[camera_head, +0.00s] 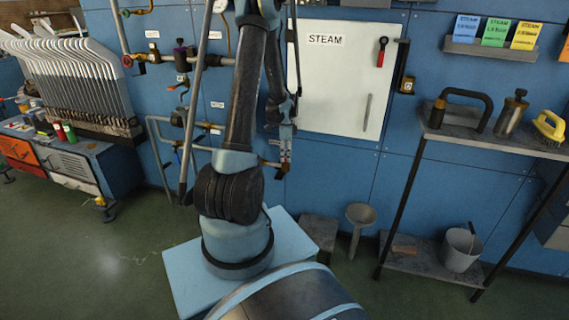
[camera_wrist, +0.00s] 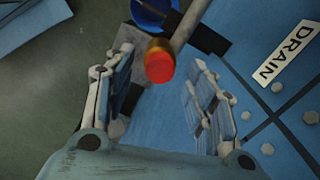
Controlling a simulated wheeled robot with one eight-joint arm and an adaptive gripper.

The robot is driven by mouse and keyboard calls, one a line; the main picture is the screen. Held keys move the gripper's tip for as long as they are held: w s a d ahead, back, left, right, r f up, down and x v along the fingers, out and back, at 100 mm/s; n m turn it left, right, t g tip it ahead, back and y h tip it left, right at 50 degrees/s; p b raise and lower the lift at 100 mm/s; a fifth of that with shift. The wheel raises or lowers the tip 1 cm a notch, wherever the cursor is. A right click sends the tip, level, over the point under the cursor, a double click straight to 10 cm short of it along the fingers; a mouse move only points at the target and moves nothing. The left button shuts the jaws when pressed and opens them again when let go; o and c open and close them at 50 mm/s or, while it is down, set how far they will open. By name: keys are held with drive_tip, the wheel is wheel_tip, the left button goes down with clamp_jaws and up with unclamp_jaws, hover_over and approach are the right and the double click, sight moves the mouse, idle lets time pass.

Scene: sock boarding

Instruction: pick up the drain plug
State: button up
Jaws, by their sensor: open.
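In the wrist view, what looks like the drain plug (camera_wrist: 159,63) has a round orange-red end and a brass-coloured body. It sits at the end of a grey pipe, left of the DRAIN label (camera_wrist: 286,53). My gripper (camera_wrist: 160,76) is open, with one finger on each side of the plug in the picture and visible gaps on both sides. How far the plug lies beyond the fingertips is hard to tell. In the head view my gripper (camera_head: 285,158) is low in front of the blue wall, and the plug cannot be made out clearly there.
A blue round vessel (camera_wrist: 150,10) lies beyond the plug. Pipes and valves (camera_head: 182,118) run left of my arm, and a white STEAM panel (camera_head: 340,85) is to the right. A funnel (camera_head: 360,215) and a shelf with a bucket (camera_head: 462,250) stand lower right.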

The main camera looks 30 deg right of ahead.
drive_tip(key=shift+f, duration=0.9)
drive_tip(key=shift+c, duration=0.3)
drive_tip(key=c, duration=1.1)
drive_tip(key=shift+r, duration=0.1)
